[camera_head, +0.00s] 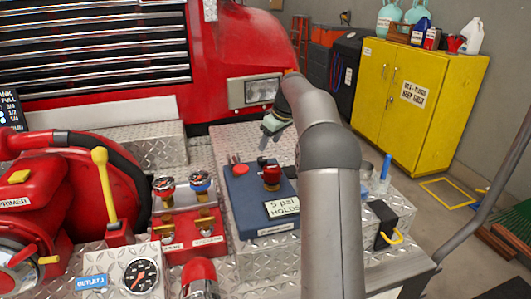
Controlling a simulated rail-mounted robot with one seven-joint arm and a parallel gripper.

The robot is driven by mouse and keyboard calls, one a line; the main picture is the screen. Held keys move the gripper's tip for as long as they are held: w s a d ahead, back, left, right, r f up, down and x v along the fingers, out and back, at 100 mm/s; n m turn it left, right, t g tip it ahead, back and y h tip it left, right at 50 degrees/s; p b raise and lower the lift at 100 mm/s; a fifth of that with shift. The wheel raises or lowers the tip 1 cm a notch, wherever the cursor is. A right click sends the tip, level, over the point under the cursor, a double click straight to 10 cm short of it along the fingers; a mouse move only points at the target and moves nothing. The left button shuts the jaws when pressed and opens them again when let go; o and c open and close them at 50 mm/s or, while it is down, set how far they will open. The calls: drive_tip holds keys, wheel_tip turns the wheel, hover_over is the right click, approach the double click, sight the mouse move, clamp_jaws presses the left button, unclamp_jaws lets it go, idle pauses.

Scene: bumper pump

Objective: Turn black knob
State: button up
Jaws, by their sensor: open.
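The black knob is not clear to tell in this view. My gripper (268,130) hangs beyond and above the blue box, pointing down. It is small in view, open, with nothing seen between its fingers, and apart from the black cap. My arm covers the area right of the box.
Left are two gauges (200,181) over red valves, a yellow lever (106,190) and a red pump (40,195). A black box (382,219) with a yellow handle stands right of my arm. A red truck front (120,80) and yellow cabinet (425,120) are behind.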

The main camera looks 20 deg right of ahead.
drive_tip(key=v, duration=0.9)
drive_tip(key=shift+r, duration=0.3)
drive_tip(key=shift+c, duration=0.2)
idle(0.6)
